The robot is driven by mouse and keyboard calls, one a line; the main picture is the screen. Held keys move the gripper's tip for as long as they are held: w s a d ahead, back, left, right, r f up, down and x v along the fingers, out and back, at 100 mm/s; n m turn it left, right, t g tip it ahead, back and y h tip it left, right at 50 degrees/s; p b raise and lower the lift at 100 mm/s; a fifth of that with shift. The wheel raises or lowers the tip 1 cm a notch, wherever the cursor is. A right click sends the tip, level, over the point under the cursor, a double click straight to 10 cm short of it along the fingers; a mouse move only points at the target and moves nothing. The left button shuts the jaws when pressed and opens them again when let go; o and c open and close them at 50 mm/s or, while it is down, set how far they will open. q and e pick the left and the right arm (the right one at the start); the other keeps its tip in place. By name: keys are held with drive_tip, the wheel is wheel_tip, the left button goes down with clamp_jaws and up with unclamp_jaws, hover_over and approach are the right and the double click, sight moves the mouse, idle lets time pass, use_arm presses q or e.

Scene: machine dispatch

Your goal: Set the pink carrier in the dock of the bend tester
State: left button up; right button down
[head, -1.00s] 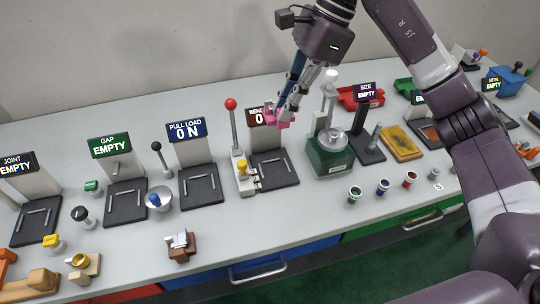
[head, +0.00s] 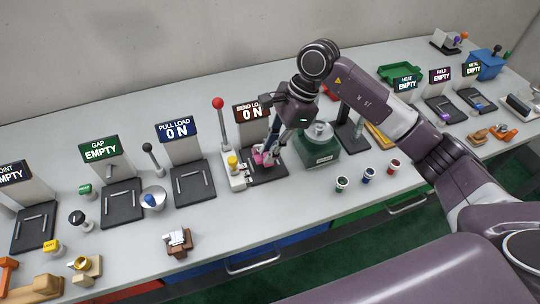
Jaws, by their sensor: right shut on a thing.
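The pink carrier (head: 259,157) is in my right gripper (head: 269,156), which is shut on it. The carrier is low over the black dock (head: 268,178) of the bend tester, at its back left part. I cannot tell whether it touches the dock. The gripper fingers hide part of the carrier. The bend tester's sign (head: 251,113) reads "BEND LO..." and "0 N", partly hidden by my right gripper. My left gripper is not in view.
A lever with a red ball (head: 218,104) and a white block with a yellow knob (head: 233,163) stand just left of the dock. A green machine (head: 317,150) stands close on the right. Several small colored jars (head: 368,175) stand in front of it.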

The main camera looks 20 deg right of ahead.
wheel_tip(320, 180, down, 3)
drive_tip(key=shift+f+p, duration=0.15)
drive_tip(key=shift+p, duration=0.35)
drive_tip(key=shift+f, duration=0.2)
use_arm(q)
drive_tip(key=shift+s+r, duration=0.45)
use_arm(e)
drive_tip(key=c, duration=2)
unclamp_jaws()
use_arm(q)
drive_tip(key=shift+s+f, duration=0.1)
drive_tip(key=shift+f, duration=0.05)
use_arm(e)
drive_tip(key=shift+o, duration=0.2)
